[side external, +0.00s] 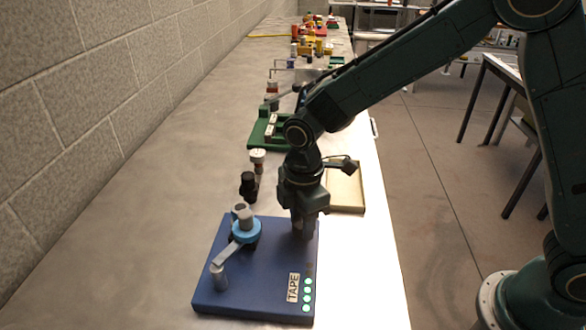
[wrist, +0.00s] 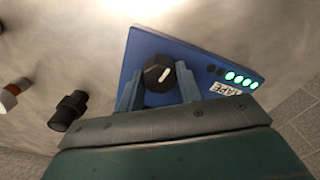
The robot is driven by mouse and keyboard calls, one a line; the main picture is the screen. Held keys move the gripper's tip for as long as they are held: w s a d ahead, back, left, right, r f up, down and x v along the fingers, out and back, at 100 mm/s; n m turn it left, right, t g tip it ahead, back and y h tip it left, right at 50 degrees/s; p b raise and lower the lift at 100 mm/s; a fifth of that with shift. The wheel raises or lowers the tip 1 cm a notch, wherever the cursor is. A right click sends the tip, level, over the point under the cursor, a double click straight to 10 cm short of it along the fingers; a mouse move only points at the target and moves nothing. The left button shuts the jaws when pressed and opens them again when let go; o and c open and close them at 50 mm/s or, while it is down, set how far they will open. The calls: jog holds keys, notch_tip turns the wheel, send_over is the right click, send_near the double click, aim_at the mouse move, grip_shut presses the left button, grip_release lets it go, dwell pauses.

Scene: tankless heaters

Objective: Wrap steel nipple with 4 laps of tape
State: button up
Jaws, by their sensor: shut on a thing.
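The blue tape station (side external: 262,285) with a TAPE label (side external: 293,287) lies at the front of the bench. A grey cylindrical piece, apparently the steel nipple (side external: 243,213), stands upright in a light-blue ring (side external: 246,234) on it. A pale strip (side external: 229,254) runs from the ring to a short grey post (side external: 218,277). My gripper (side external: 304,228) points down over the station's right side. In the wrist view its fingers (wrist: 158,92) are shut on a black knob (wrist: 158,74) with a white mark. Several lamps (wrist: 242,80) glow green beside two dark ones.
A black fitting (side external: 248,187) and a white-capped fitting (side external: 257,161) stand behind the station. An open shallow tray (side external: 346,187) lies behind my gripper, and a green holder (side external: 268,130) farther back. A block wall (side external: 90,100) borders the bench's left. Bare bench (side external: 150,230) lies left of the station.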

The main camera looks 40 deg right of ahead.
jog(key=shift+m, duration=0.9)
jog(key=o, duration=1)
jog(key=shift+r, duration=0.1)
notch_tip(320, 180, up, 14)
